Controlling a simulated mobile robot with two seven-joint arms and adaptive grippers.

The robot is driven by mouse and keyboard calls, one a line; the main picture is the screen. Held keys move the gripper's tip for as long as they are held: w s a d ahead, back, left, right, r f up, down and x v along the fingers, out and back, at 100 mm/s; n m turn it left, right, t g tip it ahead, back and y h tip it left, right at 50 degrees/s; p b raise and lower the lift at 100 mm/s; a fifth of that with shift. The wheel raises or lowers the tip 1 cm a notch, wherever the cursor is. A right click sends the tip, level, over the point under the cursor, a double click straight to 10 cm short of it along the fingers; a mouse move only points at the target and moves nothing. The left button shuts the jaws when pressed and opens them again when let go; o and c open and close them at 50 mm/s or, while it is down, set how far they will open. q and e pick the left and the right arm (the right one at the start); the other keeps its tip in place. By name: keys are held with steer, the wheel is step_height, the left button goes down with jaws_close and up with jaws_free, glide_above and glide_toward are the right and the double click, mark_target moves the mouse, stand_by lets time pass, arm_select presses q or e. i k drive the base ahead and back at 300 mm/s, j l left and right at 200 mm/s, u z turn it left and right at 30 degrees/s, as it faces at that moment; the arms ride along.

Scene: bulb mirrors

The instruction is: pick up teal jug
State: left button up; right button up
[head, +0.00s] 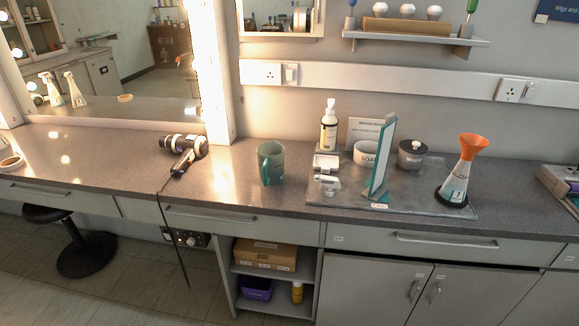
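The teal jug (273,163) stands upright on the grey counter (225,180) in the head view, left of a tray. Its handle is on its left side, toward the front. Nothing touches the jug. Neither of my grippers nor my arms shows in this view.
A hair dryer (184,148) lies left of the jug, its cord hanging over the front edge. The tray (420,204) at right holds a pump bottle (329,127), an upright teal-edged panel (383,160), pots, and an orange-topped flask (462,172). Counter around the jug is clear.

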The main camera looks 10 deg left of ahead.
mark_target(270, 168)
steer(key=j+z, duration=0.1)
steer(key=z, duration=0.3)
steer(key=j+z, duration=0.15)
steer(key=z, duration=0.3)
steer(key=j+z, duration=0.3)
steer(key=j, duration=0.2)
steer(key=k+j+z, duration=0.1)
steer(key=j+z, duration=0.15)
steer(key=j, duration=0.2)
